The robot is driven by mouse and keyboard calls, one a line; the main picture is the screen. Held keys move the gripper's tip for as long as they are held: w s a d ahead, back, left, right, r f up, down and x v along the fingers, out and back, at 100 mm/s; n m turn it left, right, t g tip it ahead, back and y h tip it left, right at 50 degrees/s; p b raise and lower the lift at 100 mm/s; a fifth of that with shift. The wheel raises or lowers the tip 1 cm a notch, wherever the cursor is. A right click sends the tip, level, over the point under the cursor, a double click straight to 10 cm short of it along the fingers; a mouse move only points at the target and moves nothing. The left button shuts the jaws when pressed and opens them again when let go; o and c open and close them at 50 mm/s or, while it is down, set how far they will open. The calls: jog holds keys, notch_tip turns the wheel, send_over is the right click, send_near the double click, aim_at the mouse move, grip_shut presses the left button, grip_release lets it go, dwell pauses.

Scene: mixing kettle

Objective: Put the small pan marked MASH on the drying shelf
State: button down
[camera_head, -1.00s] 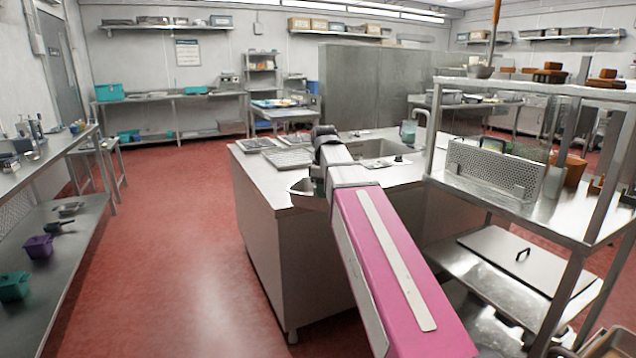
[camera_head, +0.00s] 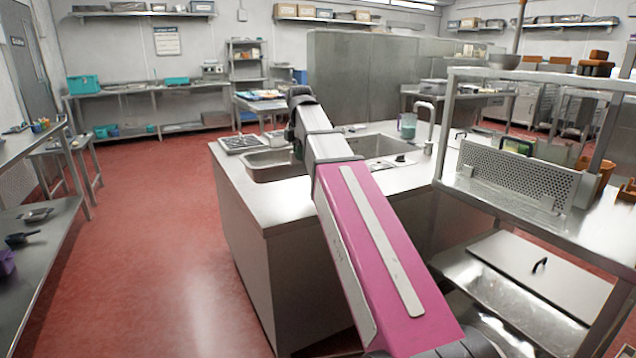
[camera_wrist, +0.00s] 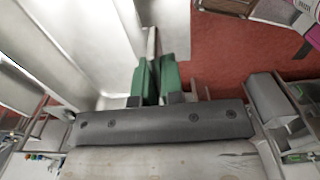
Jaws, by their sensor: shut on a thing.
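A shallow metal pan (camera_head: 270,168) shows beside the arm's far end in the head view, over the counter. I cannot read a MASH mark on it. My gripper (camera_wrist: 156,75) has green fingers close together in the wrist view. They are shut on the thin edge of a pale metal piece (camera_wrist: 95,35), which looks like the pan's wall. In the head view the arm's end hides most of the gripper. I cannot tell for certain which shelf is the drying shelf.
A steel shelf unit (camera_head: 480,205) with a perforated panel (camera_head: 520,178) stands at the right. Red floor (camera_head: 150,230) is clear at the left. A side bench (camera_head: 30,240) is at the left edge.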

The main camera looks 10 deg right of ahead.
jog(key=shift+w+d+f, duration=0.8)
jog(key=shift+d+f, duration=0.75)
jog(key=shift+f, duration=0.15)
jog(key=shift+w+d+f, duration=0.8)
jog(key=shift+d+f, duration=0.75)
jog(key=shift+f, duration=0.2)
jog(key=shift+w+d+f, duration=0.8)
jog(key=shift+d+f, duration=0.75)
jog(key=shift+f, duration=0.3)
jog(key=c, duration=1.2)
grip_release()
jog(key=shift+c, duration=0.2)
